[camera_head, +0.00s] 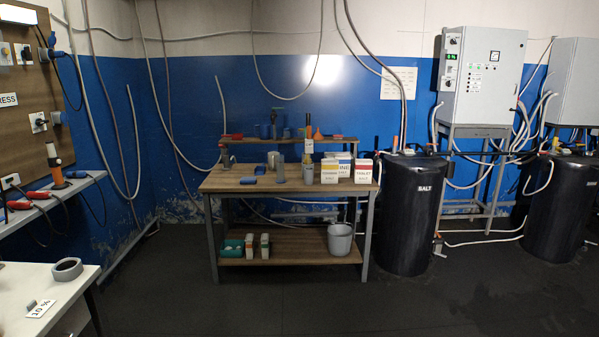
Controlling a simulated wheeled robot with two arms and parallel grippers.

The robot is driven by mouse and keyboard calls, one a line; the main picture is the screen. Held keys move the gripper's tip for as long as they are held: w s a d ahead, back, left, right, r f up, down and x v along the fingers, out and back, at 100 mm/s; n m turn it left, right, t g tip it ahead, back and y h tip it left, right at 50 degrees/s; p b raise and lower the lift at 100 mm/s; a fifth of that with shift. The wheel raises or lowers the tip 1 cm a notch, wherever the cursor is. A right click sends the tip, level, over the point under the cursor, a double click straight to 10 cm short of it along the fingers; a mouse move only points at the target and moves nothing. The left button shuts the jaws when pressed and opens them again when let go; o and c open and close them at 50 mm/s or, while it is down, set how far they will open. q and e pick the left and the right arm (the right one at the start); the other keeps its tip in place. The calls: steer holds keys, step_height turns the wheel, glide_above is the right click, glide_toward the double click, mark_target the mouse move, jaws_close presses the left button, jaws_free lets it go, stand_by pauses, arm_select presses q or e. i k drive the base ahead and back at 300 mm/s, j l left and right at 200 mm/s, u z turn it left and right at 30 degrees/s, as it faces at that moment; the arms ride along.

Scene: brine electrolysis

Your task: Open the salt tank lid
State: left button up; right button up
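The salt tank (411,215) is a tall black cylinder marked "SALT", standing on the floor right of the wooden workbench. Its lid (408,156) is dark and sits on top; small fittings and an orange piece show around it, and I cannot make out a handle. A second black tank (562,210) stands farther right, its label not readable from here. Neither of my grippers shows in the head view.
The workbench (290,188) holds boxes, bottles and cups, with a grey bucket (340,239) on its lower shelf. A grey control cabinet (484,75) on a metal stand is behind the tanks. A white table (30,290) is at front left. The dark floor in front is clear.

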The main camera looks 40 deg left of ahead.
mark_target(412, 167)
steer(key=i+u, duration=0.65)
steer(key=i+l+u, duration=0.1)
steer(key=u, duration=0.25)
steer(key=i+l+u, duration=0.1)
steer(key=i+l, duration=0.3)
steer(key=i, duration=0.25)
steer(key=i+l+u, duration=0.1)
steer(key=i+l, duration=0.35)
steer(key=i, duration=0.15)
steer(key=i+l+u, duration=0.1)
steer(key=i+l, duration=0.4)
steer(key=i, duration=0.15)
